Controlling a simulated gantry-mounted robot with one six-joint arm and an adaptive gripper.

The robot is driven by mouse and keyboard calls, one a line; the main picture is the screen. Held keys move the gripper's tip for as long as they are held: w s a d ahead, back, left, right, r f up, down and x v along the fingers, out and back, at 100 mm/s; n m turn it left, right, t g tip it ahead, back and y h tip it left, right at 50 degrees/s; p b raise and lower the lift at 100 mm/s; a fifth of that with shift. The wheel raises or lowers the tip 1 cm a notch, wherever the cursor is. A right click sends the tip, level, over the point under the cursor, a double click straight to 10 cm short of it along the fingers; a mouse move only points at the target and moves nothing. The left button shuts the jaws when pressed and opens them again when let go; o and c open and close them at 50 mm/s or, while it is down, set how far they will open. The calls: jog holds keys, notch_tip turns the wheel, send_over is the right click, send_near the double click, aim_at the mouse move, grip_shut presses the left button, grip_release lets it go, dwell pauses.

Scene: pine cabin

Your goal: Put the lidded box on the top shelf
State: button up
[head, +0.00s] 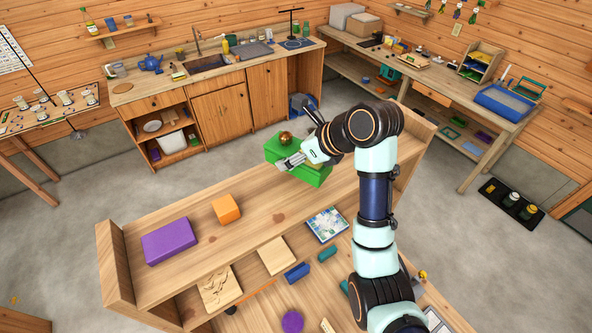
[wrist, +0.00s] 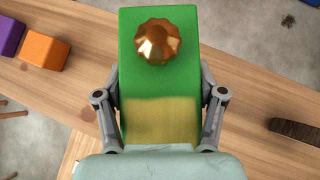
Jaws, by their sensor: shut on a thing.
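The lidded box is green with a copper-coloured knob on top (head: 318,176). It is at the right part of the top shelf (head: 185,222), and I cannot tell whether it rests on the board or hangs just above it. My gripper (head: 291,161) is shut on the box, with one finger along each side. In the wrist view the green box (wrist: 160,85) fills the middle, with the knob toward the far end. Its near end is hidden by my gripper.
A purple block (head: 169,241) and an orange block (head: 226,209) stand on the same top shelf to the left. Bare board lies between the orange block and the green box. Lower down are a puzzle picture (head: 327,225), a wooden tile (head: 276,255) and a blue block (head: 297,272).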

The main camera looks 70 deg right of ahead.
aim_at(294, 168)
jog(key=shift+f, duration=2.3)
jog(key=o, duration=1.4)
jog(key=shift+o, duration=0.2)
jog(key=v, duration=0.7)
jog(key=shift+s+r, duration=0.2)
